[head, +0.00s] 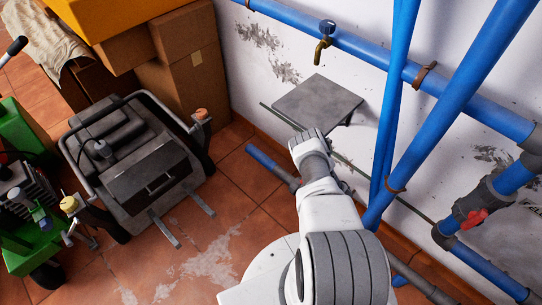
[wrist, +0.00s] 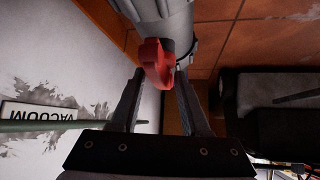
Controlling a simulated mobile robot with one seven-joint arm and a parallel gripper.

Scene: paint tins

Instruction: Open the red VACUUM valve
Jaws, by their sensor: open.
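In the wrist view a red valve handle (wrist: 155,64) stands out from a grey pipe fitting (wrist: 163,12). A white sign reading VACUUM (wrist: 40,112), upside down in this view, is on the wall to the left. My gripper (wrist: 160,74) is open, with one dark finger on each side of the red handle. I cannot tell whether either finger touches it. In the head view my arm hides this spot, and my fingers do not show. A red valve handle (head: 471,219) on the right-hand pipe seems to be a different one, beside partly cut-off lettering.
Blue pipes (head: 450,100) run along and in front of the white wall, with a tap (head: 322,48) above a grey shelf (head: 318,101). A low blue pipe (head: 264,160) lies near my arm. A grey wheeled machine (head: 140,160) and cardboard boxes (head: 183,85) stand left.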

